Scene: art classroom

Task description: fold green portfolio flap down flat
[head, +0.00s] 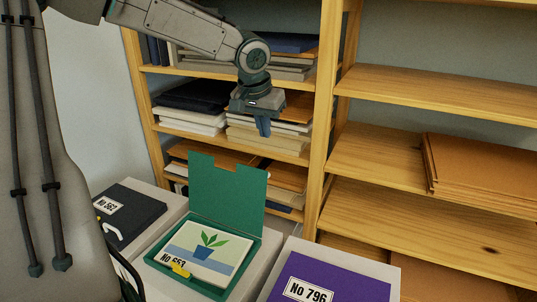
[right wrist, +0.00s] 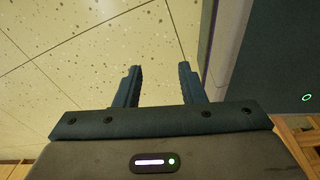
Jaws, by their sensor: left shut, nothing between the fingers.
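The green portfolio (head: 250,252) lies on a pale block, its flap (head: 228,197) standing up nearly upright at the back edge. Inside the portfolio is a picture of a plant in a blue pot (head: 205,250), with a label reading about "No 657" and a yellow tab (head: 180,269) at its front. My left gripper (head: 264,127) is shut and empty, above and behind the flap's top edge, apart from it in the picture.
A black portfolio (head: 140,212) lies on a block to the left, and a purple portfolio (head: 335,282) labelled "No 796" lies on a block to the right. Wooden shelves (head: 440,90) with stacked folders (head: 480,170) stand close behind.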

